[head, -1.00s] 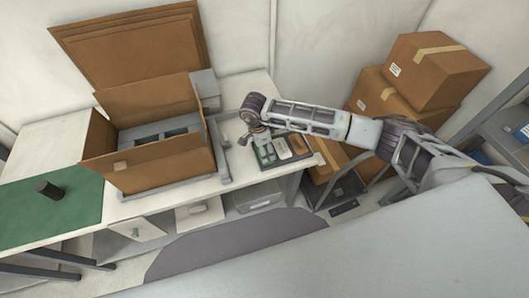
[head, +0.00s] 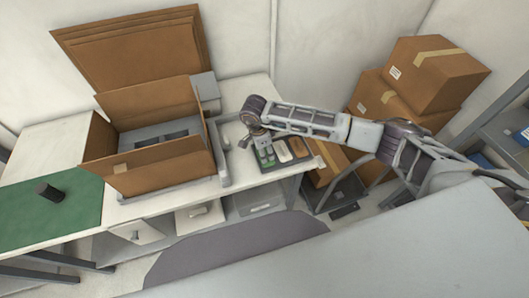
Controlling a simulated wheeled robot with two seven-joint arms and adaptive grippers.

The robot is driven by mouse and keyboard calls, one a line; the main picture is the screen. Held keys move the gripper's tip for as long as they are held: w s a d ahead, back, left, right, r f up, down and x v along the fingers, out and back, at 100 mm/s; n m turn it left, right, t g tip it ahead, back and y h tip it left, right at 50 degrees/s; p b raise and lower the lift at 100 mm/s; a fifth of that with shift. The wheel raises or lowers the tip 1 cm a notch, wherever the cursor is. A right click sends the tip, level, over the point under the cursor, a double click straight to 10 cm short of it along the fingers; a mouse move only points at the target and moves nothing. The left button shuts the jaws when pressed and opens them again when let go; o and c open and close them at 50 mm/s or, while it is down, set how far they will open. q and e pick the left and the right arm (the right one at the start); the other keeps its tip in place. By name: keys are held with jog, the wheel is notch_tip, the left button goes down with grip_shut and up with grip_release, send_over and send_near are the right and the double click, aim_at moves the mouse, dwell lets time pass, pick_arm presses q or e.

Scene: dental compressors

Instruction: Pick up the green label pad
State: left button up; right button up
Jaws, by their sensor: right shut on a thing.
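The green label pad (head: 266,158) is at the left end of a small dark tray (head: 287,163) on the white bench, right of the open carton. My right gripper (head: 260,146) reaches down over the pad from behind and is shut on it. The fingers are small here and cover the pad's far part. I cannot tell whether the pad is clear of the tray. A white pad (head: 282,150) and an orange-brown pad (head: 299,147) lie beside it in the tray. My left gripper is not in view.
A large open carton (head: 160,168) with a grey unit inside stands left of the tray, with a grey frame (head: 222,165) between them. A green mat (head: 60,212) with a black cylinder (head: 48,191) lies far left. Closed boxes (head: 430,72) are stacked at right.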

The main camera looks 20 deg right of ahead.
jog(key=shift+r, duration=0.55)
notch_tip(320, 180, up, 8)
jog(key=shift+f+b, duration=0.15)
jog(key=shift+b, duration=0.55)
grip_shut()
jog(key=shift+r, duration=0.55)
jog(key=c, duration=0.9)
grip_release()
jog(key=o, duration=0.9)
grip_release()
notch_tip(320, 180, up, 12)
jog(key=a, duration=0.1)
jog(key=shift+a, duration=0.4)
jog(key=shift+f, duration=0.1)
